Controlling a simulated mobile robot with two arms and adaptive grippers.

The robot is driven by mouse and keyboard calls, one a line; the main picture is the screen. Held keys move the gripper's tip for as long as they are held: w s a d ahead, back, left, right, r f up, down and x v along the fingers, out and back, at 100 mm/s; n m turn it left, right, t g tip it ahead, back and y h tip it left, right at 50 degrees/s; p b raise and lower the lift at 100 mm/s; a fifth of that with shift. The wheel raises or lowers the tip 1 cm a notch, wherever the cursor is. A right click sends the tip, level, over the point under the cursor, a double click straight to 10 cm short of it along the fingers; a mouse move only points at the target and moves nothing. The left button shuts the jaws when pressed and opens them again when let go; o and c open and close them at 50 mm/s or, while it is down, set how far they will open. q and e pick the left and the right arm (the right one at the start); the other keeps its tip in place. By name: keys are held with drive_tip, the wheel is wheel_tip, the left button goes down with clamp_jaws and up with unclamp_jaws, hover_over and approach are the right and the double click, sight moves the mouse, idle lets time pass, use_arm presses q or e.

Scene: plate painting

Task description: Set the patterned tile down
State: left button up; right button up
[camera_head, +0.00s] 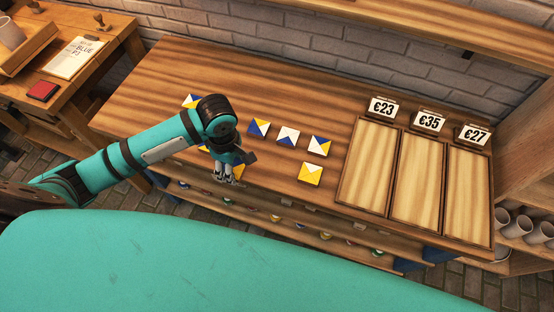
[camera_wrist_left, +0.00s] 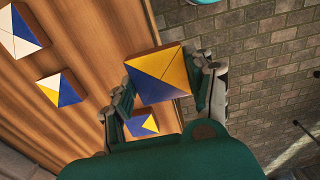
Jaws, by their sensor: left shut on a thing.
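My left gripper (camera_head: 228,174) is over the front edge of the wooden counter, pointing down. In the head view my gripper and wrist mostly hide the held tile. My right gripper is not in view.
Tiles lie on the counter right of my gripper: a blue-yellow-white one (camera_head: 259,127), two more beside it (camera_head: 288,136) (camera_head: 319,146), and a yellow-white one (camera_head: 310,173). Another (camera_head: 191,101) lies behind my arm. Three framed panels (camera_head: 377,165) with price cards (camera_head: 383,107) stand at right.

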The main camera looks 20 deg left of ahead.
use_arm(q)
drive_tip(key=p, duration=0.1)
hover_over(277, 166)
drive_tip(key=a, duration=0.1)
drive_tip(key=shift+s+a+f, duration=0.2)
drive_tip(key=shift+s+f, duration=0.15)
drive_tip(key=shift+s, duration=0.1)
drive_tip(key=shift+w+d+f, duration=0.1)
drive_tip(key=shift+w+d, duration=0.3)
drive_tip(key=shift+d, duration=0.15)
drive_tip(key=shift+w+d+f+p, duration=0.15)
drive_tip(key=shift+d+p, duration=0.1)
drive_tip(key=shift+p, duration=0.1)
wheel_tip(277, 166, down, 3)
drive_tip(key=shift+f, duration=0.1)
drive_tip(key=shift+a+f, duration=0.1)
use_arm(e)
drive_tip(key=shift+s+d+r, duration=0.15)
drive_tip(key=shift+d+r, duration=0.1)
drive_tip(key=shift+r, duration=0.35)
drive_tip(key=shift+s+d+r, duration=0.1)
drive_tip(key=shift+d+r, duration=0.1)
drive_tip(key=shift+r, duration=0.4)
use_arm(q)
drive_tip(key=shift+f, duration=0.1)
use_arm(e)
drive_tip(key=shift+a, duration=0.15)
use_arm(q)
drive_tip(key=o, duration=1.2)
